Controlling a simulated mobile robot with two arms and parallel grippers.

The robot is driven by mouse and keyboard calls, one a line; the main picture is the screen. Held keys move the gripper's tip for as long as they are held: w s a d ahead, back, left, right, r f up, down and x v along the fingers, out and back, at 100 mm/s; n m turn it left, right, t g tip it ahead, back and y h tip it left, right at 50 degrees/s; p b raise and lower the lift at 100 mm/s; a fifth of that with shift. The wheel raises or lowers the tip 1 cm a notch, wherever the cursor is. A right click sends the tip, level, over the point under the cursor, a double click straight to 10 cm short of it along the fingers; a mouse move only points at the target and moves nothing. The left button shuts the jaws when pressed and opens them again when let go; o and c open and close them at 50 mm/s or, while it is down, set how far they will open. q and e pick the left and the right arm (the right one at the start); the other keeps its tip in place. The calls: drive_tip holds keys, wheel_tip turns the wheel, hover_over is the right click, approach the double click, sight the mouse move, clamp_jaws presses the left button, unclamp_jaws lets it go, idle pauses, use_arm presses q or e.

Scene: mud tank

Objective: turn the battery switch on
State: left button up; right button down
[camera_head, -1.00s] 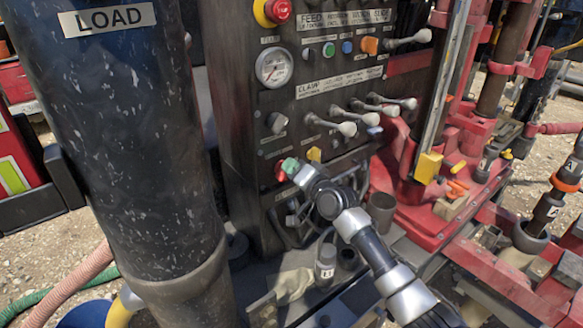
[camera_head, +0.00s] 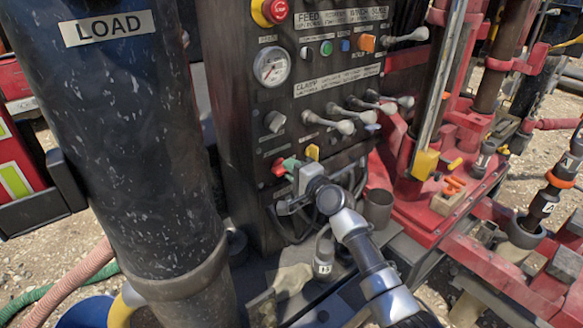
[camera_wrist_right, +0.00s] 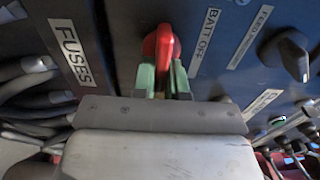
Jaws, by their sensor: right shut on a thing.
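The battery switch is a red handle (camera_head: 279,167) low on the left of the dark control panel. It also shows upright in the right wrist view (camera_wrist_right: 160,45), beside a label reading BATT OFF (camera_wrist_right: 205,40). My right gripper (camera_head: 287,165) reaches it from the front right. Its green fingers (camera_wrist_right: 163,80) stand on either side of the handle's lower part and are shut on it. The fingers hide part of the handle in the head view. My left gripper is not in view.
A yellow switch (camera_head: 312,152) sits just right of my gripper. A black knob (camera_head: 275,122), a gauge (camera_head: 272,67) and grey levers (camera_head: 345,127) are above. A thick dark LOAD cylinder (camera_head: 135,150) stands at left. Cables (camera_wrist_right: 30,90) run beside the FUSES label (camera_wrist_right: 68,55).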

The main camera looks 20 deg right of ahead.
idle(0.4)
drive_tip(key=c, duration=1.2)
unclamp_jaws()
drive_tip(key=shift+o, duration=0.2)
drive_tip(key=b+v, duration=0.1)
drive_tip(key=v, duration=0.9)
drive_tip(key=shift+s, duration=0.4)
drive_tip(key=shift+d, duration=0.15)
